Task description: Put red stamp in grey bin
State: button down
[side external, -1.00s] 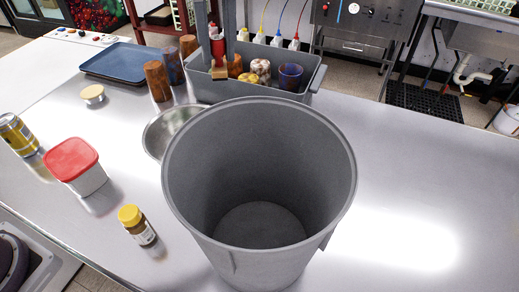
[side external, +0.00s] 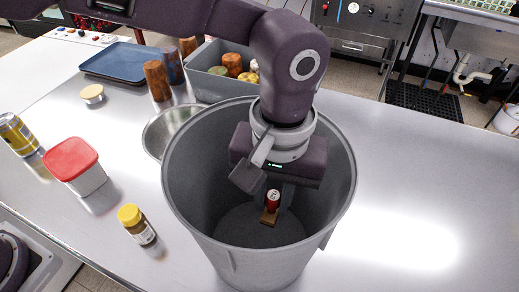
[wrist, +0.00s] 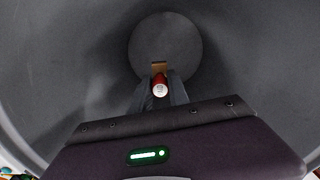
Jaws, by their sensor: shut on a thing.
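The grey bin (side external: 340,200) is a tall round tub standing on the metal counter. My gripper (side external: 271,205) points down inside the bin's opening, below the rim and above the floor. It is shut on the red stamp (side external: 273,198), which has a red handle and a tan base. In the wrist view the red stamp (wrist: 159,86) sits between the fingers, with the grey bin's round floor (wrist: 180,40) beyond it. The stamp appears apart from the floor. The bin's back wall is partly hidden by my arm.
A grey crate (side external: 205,85) with several cups stands behind the bin. A metal bowl (side external: 160,130) is close to the bin's left. A red-lidded tub (side external: 72,160), a yellow-capped jar (side external: 137,225) and a can (side external: 17,133) stand further left. The counter's right side is clear.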

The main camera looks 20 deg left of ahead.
notch_tip(320, 180, down, 11)
jog(key=shift+s+f, duration=0.1)
jog(key=c, duration=1.3)
grip_release()
jog(key=shift+o, duration=0.2)
notch_tip(320, 180, up, 12)
jog(key=shift+d+r, duration=0.1)
